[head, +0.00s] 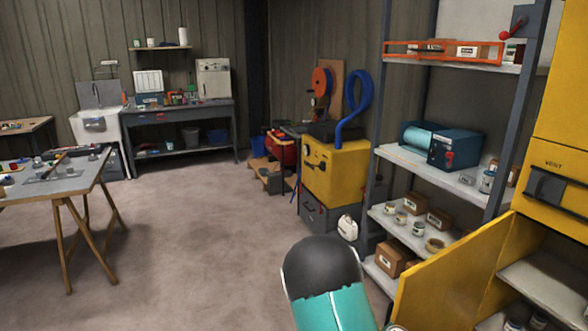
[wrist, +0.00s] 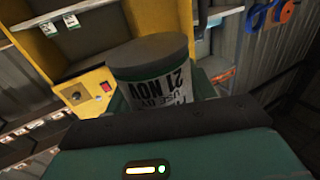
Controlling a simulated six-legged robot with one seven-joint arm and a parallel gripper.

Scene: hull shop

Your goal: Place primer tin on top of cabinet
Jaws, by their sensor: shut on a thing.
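The primer tin (wrist: 152,72) is in the wrist view, a pale can with a grey lid, a green band and a printed label reading "USE BY 21 NOV". My gripper (wrist: 162,92) is shut on it, and the gripper body hides its lower part. The yellow cabinet (head: 562,115) stands at the right edge of the head view, with a lower door (head: 450,275) swung open and a pale shelf inside. It seems to be the yellow unit (wrist: 95,92) behind the tin in the wrist view. The cabinet's top is out of the head view.
A grey rack (head: 405,155) with a teal machine, small tins and boxes stands beside the cabinet. A yellow machine (head: 335,180) with a blue hose is further back. A trestle table (head: 50,185) stands at left. The floor (head: 190,240) between is clear.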

